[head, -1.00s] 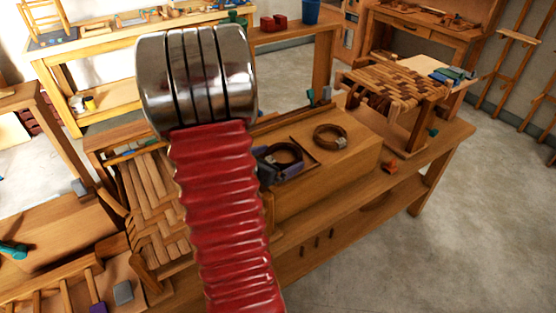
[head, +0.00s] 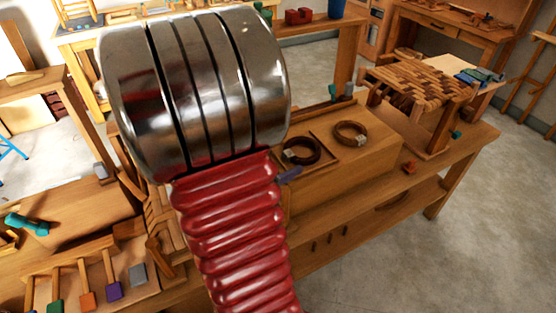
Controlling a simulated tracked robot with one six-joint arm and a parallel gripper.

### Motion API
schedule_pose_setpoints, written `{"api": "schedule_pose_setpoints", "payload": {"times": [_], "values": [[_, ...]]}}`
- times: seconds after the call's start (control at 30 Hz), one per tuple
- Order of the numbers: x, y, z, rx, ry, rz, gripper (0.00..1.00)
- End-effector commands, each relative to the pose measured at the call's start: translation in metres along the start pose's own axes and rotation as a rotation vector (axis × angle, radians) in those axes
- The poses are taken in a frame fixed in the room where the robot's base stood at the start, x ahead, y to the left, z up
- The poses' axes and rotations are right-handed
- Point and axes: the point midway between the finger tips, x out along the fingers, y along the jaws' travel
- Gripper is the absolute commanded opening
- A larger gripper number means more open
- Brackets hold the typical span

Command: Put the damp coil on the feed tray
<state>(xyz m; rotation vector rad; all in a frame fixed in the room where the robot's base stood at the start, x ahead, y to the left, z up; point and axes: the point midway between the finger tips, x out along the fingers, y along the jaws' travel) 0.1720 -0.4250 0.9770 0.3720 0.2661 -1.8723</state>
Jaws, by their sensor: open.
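Two brown coils lie on a raised wooden block on the bench: a darker one (head: 301,158) on the left and a lighter one with a pale tag (head: 351,124) on the right. I cannot tell for sure which is damp. The left coil lies inside a thin-rimmed wooden square (head: 328,169), possibly the feed tray. My gripper (head: 288,175) is almost wholly hidden behind my own arm.
A woven seat frame (head: 420,82) stands at the bench's right end. Several coloured tools (head: 112,290) lie at lower left. My arm blocks much of the middle. Bare floor is at right.

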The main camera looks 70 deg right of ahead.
Motion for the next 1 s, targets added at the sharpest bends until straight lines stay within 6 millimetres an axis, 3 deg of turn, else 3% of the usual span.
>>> {"api": "schedule_pose_setpoints", "payload": {"times": [0.83, 1.0], "values": [[-0.001, 0.0002, -0.0002, 0.0, 0.0, 0.001, 1.0], [-0.0097, 0.0012, 0.0014, 0.048, 0.013, -0.002, 1.0]]}}
